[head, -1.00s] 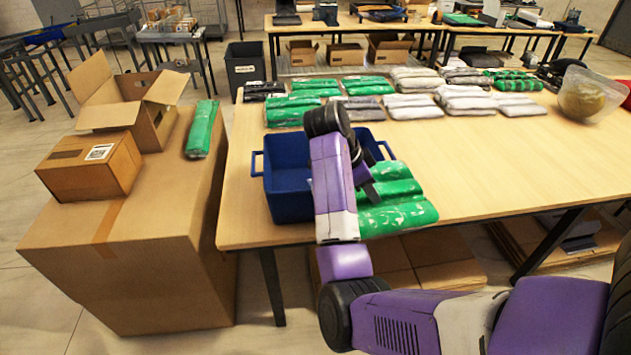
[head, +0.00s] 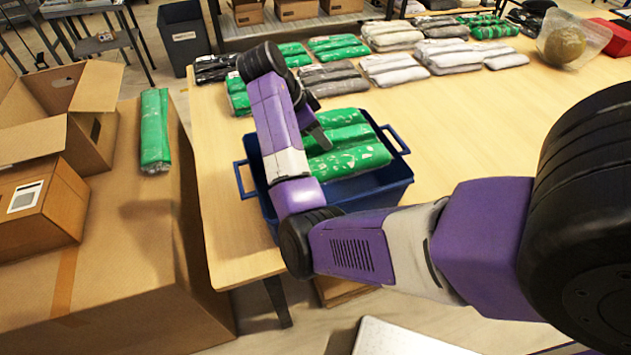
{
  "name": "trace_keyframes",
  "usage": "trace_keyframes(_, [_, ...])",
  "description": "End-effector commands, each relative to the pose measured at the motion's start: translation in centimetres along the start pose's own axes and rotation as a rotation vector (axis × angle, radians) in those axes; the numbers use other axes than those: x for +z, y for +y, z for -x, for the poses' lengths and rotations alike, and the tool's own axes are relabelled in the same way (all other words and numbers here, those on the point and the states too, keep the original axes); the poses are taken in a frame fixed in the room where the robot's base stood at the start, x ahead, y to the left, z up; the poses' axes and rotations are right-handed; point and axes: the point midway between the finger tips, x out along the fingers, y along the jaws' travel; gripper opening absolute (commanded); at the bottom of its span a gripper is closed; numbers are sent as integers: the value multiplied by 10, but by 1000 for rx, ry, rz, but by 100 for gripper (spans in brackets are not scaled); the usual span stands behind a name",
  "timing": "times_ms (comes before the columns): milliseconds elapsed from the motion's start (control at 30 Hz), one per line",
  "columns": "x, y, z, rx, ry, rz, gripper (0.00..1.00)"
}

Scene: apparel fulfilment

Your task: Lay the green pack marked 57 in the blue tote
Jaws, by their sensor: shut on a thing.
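The green pack (head: 345,160), a bundle of three rolls with pale patches, is at my gripper (head: 318,137). My gripper is shut on it, though the fingers are partly hidden by my arm. The pack is over or within the opening of the blue tote (head: 385,195); I cannot tell how far down it is. The tote stands at the table's near left corner, its left side partly behind my arm. No mark 57 is readable.
Rows of green, grey and white packs (head: 395,70) lie on the table (head: 470,120) behind the tote. A lone green pack (head: 155,130) lies on the large carton at left, near open boxes (head: 35,140). The table right of the tote is mostly clear.

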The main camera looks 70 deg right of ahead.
Motion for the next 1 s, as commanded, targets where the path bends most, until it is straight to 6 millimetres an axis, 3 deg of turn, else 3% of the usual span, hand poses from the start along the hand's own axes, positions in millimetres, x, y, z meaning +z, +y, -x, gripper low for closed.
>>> trace_keyframes(100, [14, 1, -32, 5, 4, 0, 0])
trace_keyframes(500, [60, 1, -106, 4, 1, 3, 0])
trace_keyframes(1000, [88, 1, -155, 3, 1, 2, 0])
